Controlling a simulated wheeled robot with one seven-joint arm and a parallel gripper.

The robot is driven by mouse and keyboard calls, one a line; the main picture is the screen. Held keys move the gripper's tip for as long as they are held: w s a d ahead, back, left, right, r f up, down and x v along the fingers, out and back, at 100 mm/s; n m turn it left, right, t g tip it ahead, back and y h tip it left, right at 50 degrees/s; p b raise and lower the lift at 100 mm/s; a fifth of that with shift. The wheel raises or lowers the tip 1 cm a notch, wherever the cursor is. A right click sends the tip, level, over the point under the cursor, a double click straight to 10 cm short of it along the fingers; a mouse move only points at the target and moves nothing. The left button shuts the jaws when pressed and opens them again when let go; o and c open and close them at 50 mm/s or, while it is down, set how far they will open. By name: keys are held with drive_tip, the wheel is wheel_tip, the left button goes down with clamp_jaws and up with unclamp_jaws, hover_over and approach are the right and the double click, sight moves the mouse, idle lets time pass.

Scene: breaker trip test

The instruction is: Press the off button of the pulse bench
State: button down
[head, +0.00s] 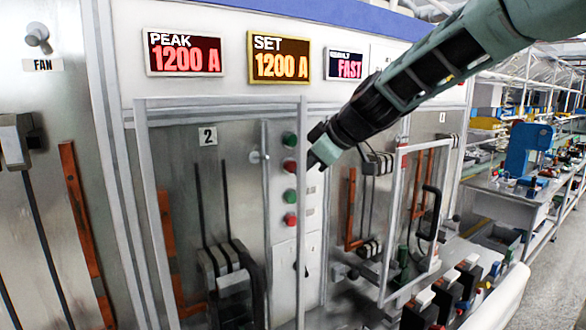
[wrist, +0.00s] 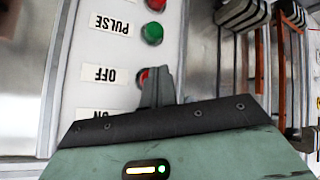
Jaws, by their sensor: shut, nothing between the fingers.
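The off button is a red round button, second from the top in a column on the grey panel in the head view (head: 290,166). In the wrist view, which is upside down, the off button (wrist: 142,78) sits beside an OFF label (wrist: 112,74) and is partly covered by my fingers. My gripper (head: 314,162) is shut and empty, its tips just right of the off button in the head view; it also shows in the wrist view (wrist: 158,84). I cannot tell whether the tips touch the button.
A green button (head: 290,139) is above; a green pulse button (head: 290,196) and another red button (head: 290,220) are below. A grey upright frame bar (head: 303,240) stands close by.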

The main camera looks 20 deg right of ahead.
drive_tip(key=shift+w, duration=0.15)
drive_tip(key=shift+w+a, duration=0.15)
drive_tip(key=shift+w, duration=0.1)
drive_tip(key=shift+w+a, duration=0.15)
drive_tip(key=shift+w, duration=0.3)
idle(0.7)
drive_tip(key=shift+s+b, duration=0.15)
drive_tip(key=shift+b, duration=0.3)
drive_tip(key=shift+s+d+b, duration=0.3)
drive_tip(key=shift+s+b, duration=0.4)
drive_tip(key=shift+s, duration=0.05)
drive_tip(key=shift+s+d+b, duration=0.25)
drive_tip(key=shift+s+b, duration=0.4)
drive_tip(key=shift+s, duration=0.15)
drive_tip(key=shift+s+d+b, duration=0.25)
drive_tip(key=shift+s+b, duration=0.35)
drive_tip(key=shift+s, duration=0.2)
drive_tip(key=shift+s+d+b, duration=0.25)
drive_tip(key=shift+s+b, duration=0.4)
drive_tip(key=shift+s, duration=0.15)
